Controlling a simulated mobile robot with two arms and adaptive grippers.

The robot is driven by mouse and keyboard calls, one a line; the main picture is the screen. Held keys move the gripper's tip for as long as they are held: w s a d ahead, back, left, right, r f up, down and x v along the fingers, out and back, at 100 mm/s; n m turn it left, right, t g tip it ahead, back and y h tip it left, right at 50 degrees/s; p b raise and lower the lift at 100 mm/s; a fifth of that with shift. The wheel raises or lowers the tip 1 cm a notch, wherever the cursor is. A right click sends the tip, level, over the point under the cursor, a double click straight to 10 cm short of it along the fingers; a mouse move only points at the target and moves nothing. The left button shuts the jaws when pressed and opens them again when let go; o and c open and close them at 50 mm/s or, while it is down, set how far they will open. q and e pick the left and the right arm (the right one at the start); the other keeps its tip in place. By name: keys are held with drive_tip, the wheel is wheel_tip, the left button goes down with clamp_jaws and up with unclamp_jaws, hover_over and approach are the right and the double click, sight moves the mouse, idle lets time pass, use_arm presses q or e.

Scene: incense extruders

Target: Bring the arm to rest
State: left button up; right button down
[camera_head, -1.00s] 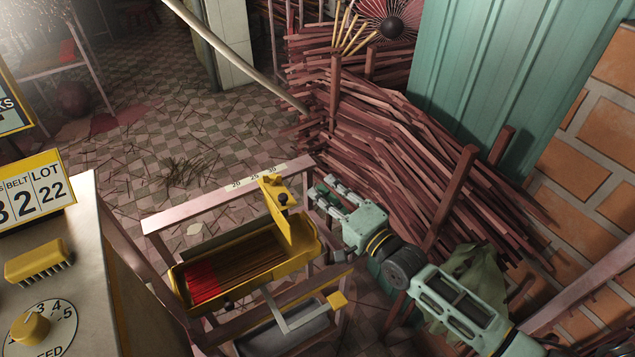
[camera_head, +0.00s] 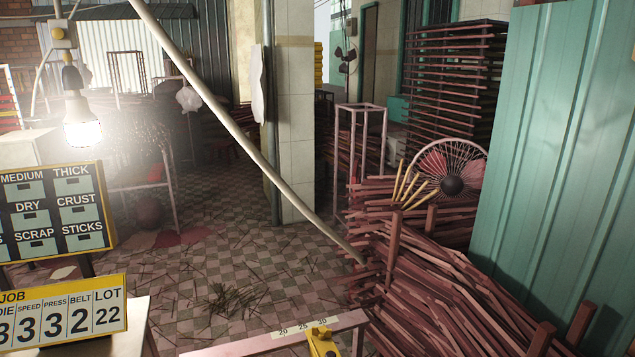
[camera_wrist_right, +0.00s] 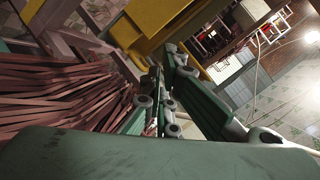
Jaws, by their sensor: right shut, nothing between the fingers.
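My right gripper (camera_wrist_right: 164,66) shows in the right wrist view, its green and grey jointed fingers pointing up the picture. It is shut with nothing between the fingers. Yellow surfaces (camera_wrist_right: 150,22) lie beyond the fingertips; I cannot tell how far off they are. Neither arm shows in the head view, and my left gripper is in no current frame.
Reddish stick bundles (camera_head: 440,270) pile up at right, beside a green corrugated panel (camera_head: 550,150). A pale slanting pole (camera_head: 230,125) crosses the head view. A number board (camera_head: 62,315) stands at lower left. Tiled floor (camera_head: 235,255) with loose sticks lies open mid-picture.

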drive_tip(key=s+d+f+n+g+h, duration=0.3)
drive_tip(key=s+d+g, duration=0.15)
drive_tip(key=s, duration=0.55)
drive_tip(key=s+d+f+n+g+h, duration=0.25)
drive_tip(key=s+d+g, duration=0.2)
drive_tip(key=s, duration=0.55)
wheel_tip(320, 180, down, 26)
drive_tip(key=s, duration=0.2)
drive_tip(key=s+d+f+n+g, duration=0.1)
drive_tip(key=s+d+f, duration=0.2)
drive_tip(key=s+f, duration=1.2)
drive_tip(key=shift+s+d+f+g+h, duration=0.15)
drive_tip(key=shift+s+f+g+h, duration=0.25)
drive_tip(key=shift+s, duration=0.4)
drive_tip(key=shift+r, duration=0.1)
